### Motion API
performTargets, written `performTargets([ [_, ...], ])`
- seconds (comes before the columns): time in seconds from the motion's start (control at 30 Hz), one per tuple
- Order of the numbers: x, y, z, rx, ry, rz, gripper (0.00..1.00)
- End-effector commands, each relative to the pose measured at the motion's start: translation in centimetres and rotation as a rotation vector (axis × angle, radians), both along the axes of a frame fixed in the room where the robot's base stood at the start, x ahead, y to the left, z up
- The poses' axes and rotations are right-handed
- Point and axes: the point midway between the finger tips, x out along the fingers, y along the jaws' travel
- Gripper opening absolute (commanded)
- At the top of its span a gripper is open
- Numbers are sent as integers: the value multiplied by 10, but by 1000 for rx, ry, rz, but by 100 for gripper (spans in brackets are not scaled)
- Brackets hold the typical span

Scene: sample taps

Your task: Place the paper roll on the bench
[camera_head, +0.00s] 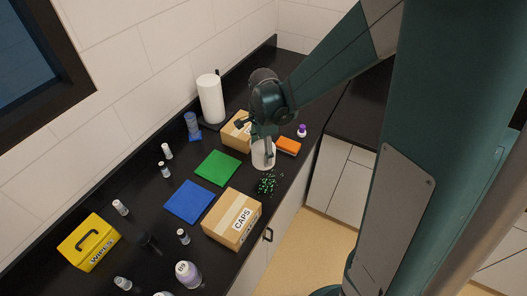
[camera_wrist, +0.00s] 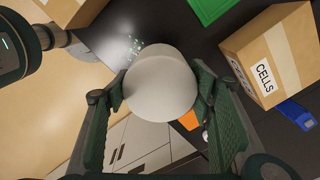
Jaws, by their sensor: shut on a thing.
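A short white cylinder that looks like the paper roll (camera_head: 262,159) is in my gripper, above or on the near edge of the black bench (camera_head: 215,220). In the wrist view, the paper roll (camera_wrist: 160,88) fills the space between the two fingers of my gripper (camera_wrist: 160,95), which are shut on its sides. My gripper comes down from above and partly covers it in the head view. I cannot tell whether its underside touches the bench. A taller white roll (camera_head: 209,98) stands upright on a dark holder at the back.
A CAPS box (camera_head: 232,219), a CELLS box (camera_wrist: 272,60), green mat (camera_head: 218,167) and blue mat (camera_head: 189,201) are nearby. An orange block (camera_head: 288,146) lies right of the roll; small green pieces (camera_head: 267,184) are scattered in front. A yellow WIPES box (camera_head: 89,243) is at left.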

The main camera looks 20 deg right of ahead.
Motion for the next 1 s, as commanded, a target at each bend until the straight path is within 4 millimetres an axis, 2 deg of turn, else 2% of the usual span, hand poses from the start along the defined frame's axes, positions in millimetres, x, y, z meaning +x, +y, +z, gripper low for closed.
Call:
performTargets([
  [0.37, 0, 0, 0, 0, 0, -1, 40],
  [0.57, 6, -7, 1, 0, 0, -14, 40],
  [0.77, 25, -30, 2, 0, 0, -55, 40],
  [1.0, 59, -79, 5, 0, 0, -138, 40],
])
